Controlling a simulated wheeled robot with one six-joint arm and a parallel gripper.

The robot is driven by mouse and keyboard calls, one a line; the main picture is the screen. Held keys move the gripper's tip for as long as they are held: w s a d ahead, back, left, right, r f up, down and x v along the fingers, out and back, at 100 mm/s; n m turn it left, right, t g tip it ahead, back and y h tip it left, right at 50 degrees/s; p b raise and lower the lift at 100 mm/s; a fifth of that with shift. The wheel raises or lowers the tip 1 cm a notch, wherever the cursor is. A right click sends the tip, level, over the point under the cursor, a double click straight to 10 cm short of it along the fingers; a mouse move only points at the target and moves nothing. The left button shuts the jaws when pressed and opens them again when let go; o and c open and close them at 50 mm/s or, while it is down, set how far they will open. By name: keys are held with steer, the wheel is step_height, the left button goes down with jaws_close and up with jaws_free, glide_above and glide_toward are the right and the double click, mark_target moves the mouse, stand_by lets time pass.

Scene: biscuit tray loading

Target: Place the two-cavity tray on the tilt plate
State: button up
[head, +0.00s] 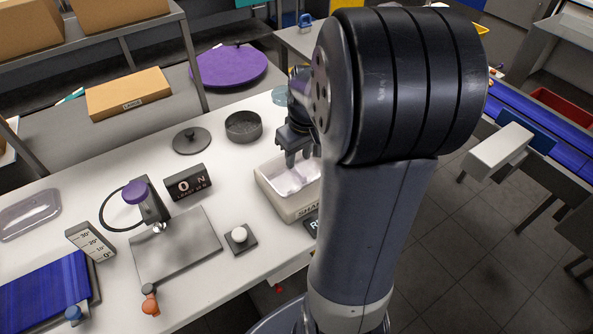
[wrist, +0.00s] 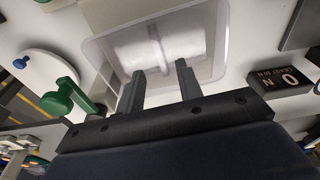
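The two-cavity tray (head: 292,180), pale and translucent with a central rib, sits on a white box-shaped unit (head: 283,206) whose front lettering begins "SHA". In the wrist view the tray (wrist: 215,32) shows two whitish cavities either side of the rib. My gripper (head: 298,158) is above the tray, pointing down. In the wrist view its fingers (wrist: 162,82) are apart, one on each side of the rib's line, with nothing visibly held between them. Contact with the tray cannot be told. A flat grey plate (head: 178,248), apparently the tilt plate, lies left, bare, beside an angle scale (head: 90,242).
A purple-topped post (head: 148,203) stands at the plate's back edge and an orange knob (head: 150,305) at its front. A clear tray (head: 29,214) lies far left.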

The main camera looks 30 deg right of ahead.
mark_target(297, 169)
step_height(297, 169, down, 4)
steer(key=shift+w+a+f+p, duration=0.1)
steer(key=shift+w+f+p, duration=0.1)
steer(key=shift+p, duration=0.1)
steer(key=shift+s, duration=0.1)
jaws_close()
